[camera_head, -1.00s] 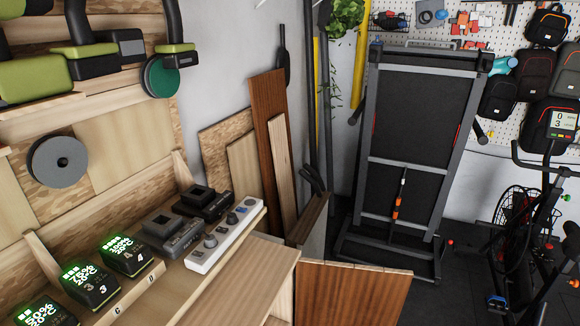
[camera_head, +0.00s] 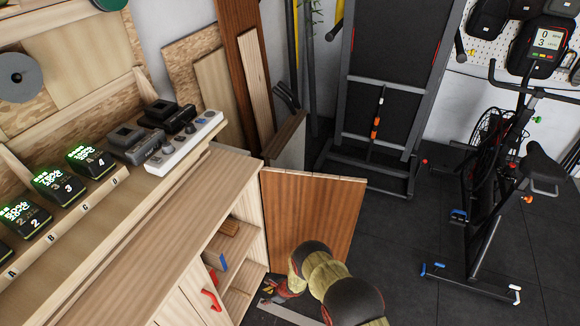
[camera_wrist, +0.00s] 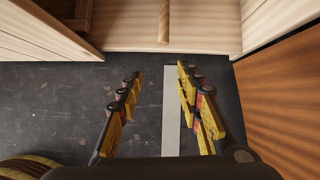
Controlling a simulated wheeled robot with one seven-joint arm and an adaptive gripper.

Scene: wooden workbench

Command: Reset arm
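My gripper (camera_wrist: 155,112) is open in the wrist view, its two yellow-and-black fingers apart with nothing between them. Beneath the fingers lie the dark floor and a pale strip. In the head view my gripper (camera_head: 278,289) is low, in front of the open cabinet below the workbench (camera_head: 150,225), partly hidden by my own arm. The open brown cabinet door (camera_head: 312,215) stands beside and behind my arm in the head view. It also shows on the right of the wrist view (camera_wrist: 280,90).
The open cabinet shelves (camera_head: 240,272) hold a blue item (camera_head: 219,263) and a brown block (camera_head: 229,228). A red handle (camera_head: 210,296) is on the cabinet front. A folded treadmill (camera_head: 390,90) and exercise bike (camera_head: 500,190) stand beyond.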

